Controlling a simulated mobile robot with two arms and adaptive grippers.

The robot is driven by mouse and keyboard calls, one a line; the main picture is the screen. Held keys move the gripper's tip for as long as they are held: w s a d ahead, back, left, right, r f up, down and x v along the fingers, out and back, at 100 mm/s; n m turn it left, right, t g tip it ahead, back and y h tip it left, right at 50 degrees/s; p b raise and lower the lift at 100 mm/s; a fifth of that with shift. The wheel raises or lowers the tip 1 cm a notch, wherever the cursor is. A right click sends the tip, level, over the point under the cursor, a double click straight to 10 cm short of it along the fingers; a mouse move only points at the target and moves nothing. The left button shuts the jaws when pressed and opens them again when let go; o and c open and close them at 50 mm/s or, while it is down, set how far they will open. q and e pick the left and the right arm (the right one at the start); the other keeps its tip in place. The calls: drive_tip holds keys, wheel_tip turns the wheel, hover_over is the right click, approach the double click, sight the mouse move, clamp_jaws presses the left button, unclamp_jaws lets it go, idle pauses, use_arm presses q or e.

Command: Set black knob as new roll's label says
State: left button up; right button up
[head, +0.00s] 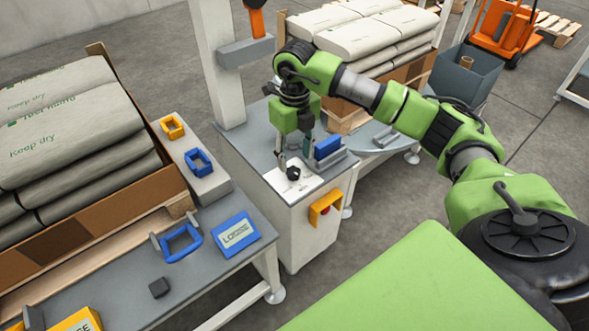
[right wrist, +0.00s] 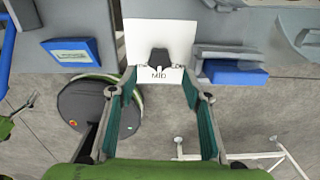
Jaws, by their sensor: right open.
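The black knob (head: 293,173) sits on a white plate (head: 274,179) on the grey cabinet top. It also shows in the right wrist view (right wrist: 159,57), with the word MID printed beside it on the plate; I cannot tell the knob's exact setting. My right gripper (head: 294,153) is open, its fingers pointing down over the knob, apart from it; in the right wrist view the knob lies just beyond the fingertips (right wrist: 160,80). A blue card reading LOOSE (head: 237,234) lies on the left bench. I cannot tell which roll is new.
A blue block (head: 327,147) in a grey holder stands close beside the gripper. A yellow box with a red button (head: 325,209) is on the cabinet front. The bench holds a blue frame (head: 181,243) and a partly cut-off yellow card (head: 77,321). Stacked sacks (head: 75,125) stand left.

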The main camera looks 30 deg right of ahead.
sight(295, 172)
use_arm(q)
drive_tip(key=v, duration=0.3)
drive_tip(key=shift+w+b, duration=0.2)
drive_tip(key=shift+b, duration=0.1)
use_arm(e)
wheel_tip(295, 172, down, 5)
drive_tip(key=shift+r, duration=0.1)
drive_tip(key=c, duration=1.1)
